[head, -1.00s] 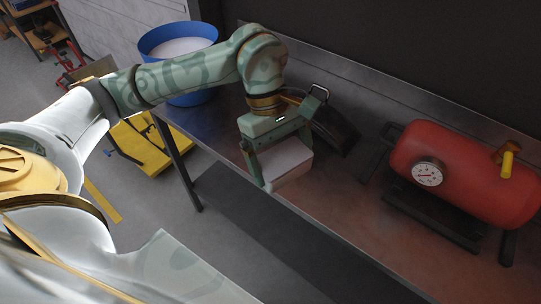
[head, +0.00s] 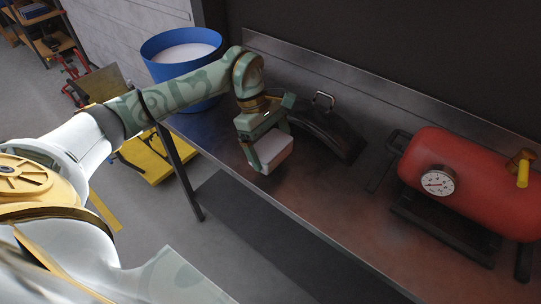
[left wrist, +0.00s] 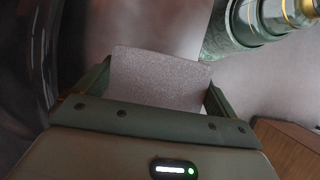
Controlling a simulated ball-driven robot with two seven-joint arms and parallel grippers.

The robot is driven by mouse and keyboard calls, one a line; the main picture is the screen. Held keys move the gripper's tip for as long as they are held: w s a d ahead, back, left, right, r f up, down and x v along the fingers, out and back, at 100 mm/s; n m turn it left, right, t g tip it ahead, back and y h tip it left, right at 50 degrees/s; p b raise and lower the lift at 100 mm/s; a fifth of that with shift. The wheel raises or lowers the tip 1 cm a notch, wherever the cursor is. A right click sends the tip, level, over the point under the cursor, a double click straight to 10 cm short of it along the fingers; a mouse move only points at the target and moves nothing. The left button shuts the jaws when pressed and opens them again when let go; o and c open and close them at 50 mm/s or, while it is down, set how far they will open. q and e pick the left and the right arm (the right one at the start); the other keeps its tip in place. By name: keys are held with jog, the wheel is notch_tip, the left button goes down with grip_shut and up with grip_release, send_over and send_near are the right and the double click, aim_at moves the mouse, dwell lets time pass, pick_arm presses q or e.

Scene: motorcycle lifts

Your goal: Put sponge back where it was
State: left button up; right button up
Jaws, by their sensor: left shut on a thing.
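The sponge is a pale pinkish block (head: 273,150) held at the end of my left arm. My left gripper (head: 264,150) is shut on it, over the left part of the metal workbench (head: 322,222), near its front edge. In the left wrist view the sponge (left wrist: 160,78) shows as a grey speckled block between the two green fingers. I cannot tell whether its underside touches the bench. My right gripper is not in view.
A black curved part with a metal handle (head: 328,128) lies just right of the gripper. A red tank with a gauge (head: 470,180) stands farther right. A blue bucket (head: 183,88) is at the bench's left end. Bare bench lies between the black part and the front edge.

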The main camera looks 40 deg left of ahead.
aim_at(270, 154)
pick_arm(q)
jog(key=shift+w+a+f, duration=0.15)
jog(key=shift+a+f, duration=0.05)
jog(key=shift+f, duration=0.1)
notch_tip(270, 154, down, 4)
jog(key=shift+w+a+r+b, duration=0.1)
jog(key=shift+a+r+b, duration=0.1)
jog(key=shift+b, duration=0.3)
jog(key=shift+f, duration=0.1)
jog(key=o, duration=0.5)
jog(key=shift+r, duration=0.3)
jog(key=p+v, duration=0.2)
jog(key=v, duration=0.9)
jog(key=shift+a+r, duration=0.1)
jog(key=shift+r, duration=0.3)
